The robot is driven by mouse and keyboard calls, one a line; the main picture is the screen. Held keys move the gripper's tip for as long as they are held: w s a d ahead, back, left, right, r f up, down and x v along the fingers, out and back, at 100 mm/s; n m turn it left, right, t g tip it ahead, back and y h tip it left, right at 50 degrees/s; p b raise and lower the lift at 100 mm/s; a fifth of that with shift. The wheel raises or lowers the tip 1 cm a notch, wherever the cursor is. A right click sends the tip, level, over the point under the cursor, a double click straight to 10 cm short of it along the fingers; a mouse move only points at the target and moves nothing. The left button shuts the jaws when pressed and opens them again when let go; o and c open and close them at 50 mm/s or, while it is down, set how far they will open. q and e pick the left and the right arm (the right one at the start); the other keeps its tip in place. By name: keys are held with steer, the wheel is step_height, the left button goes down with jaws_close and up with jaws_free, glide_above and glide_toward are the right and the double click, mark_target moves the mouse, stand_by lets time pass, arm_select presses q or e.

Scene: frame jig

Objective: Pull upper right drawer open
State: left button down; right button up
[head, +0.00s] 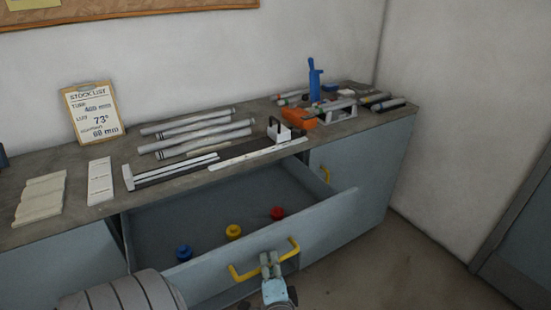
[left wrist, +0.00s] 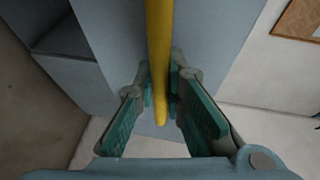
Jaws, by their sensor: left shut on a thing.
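The drawer (head: 325,222) stands well out from the grey-blue cabinet. A blue piece (head: 184,253), a yellow piece (head: 233,231) and a red piece (head: 277,213) sit on its floor. Its yellow handle (head: 241,275) is on the front face. My left gripper (head: 270,262) is at the handle's middle. In the left wrist view, the yellow handle (left wrist: 157,40) runs between the green finger pads of my left gripper (left wrist: 160,85), which is shut on it. My right gripper is not in view.
The worktop (head: 150,178) carries grey tubes (head: 195,122), a clipboard (head: 92,112), an orange tool (head: 299,117) and a blue tool (head: 314,80). Bare floor (head: 400,260) lies at the right.

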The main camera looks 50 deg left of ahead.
arm_select(q)
steer(key=shift+d, duration=0.15)
steer(key=c, duration=1.7)
jaws_free()
steer(key=shift+o, duration=0.2)
